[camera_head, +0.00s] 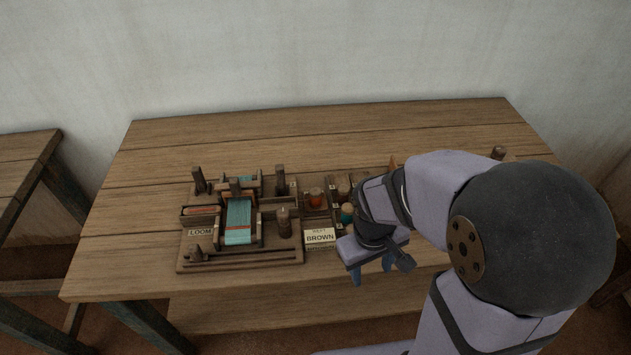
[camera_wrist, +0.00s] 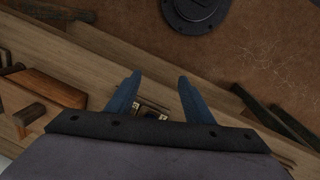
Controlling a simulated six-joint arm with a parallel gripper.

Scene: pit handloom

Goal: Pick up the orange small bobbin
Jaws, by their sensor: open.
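A small orange bobbin (camera_head: 316,197) stands upright in the wooden rack just right of the loom in the head view. My gripper (camera_head: 372,272) is to the right of it and nearer the table's front edge, apart from it. In the wrist view my gripper (camera_wrist: 158,92) shows two blue fingers spread apart with nothing held between them. The orange bobbin cannot be made out in the wrist view. My arm hides the right part of the rack.
A small loom (camera_head: 238,222) with teal warp stands left of the rack. A card reading BROWN (camera_head: 319,237) stands in front of the rack. The table's (camera_head: 130,215) left and back areas are clear.

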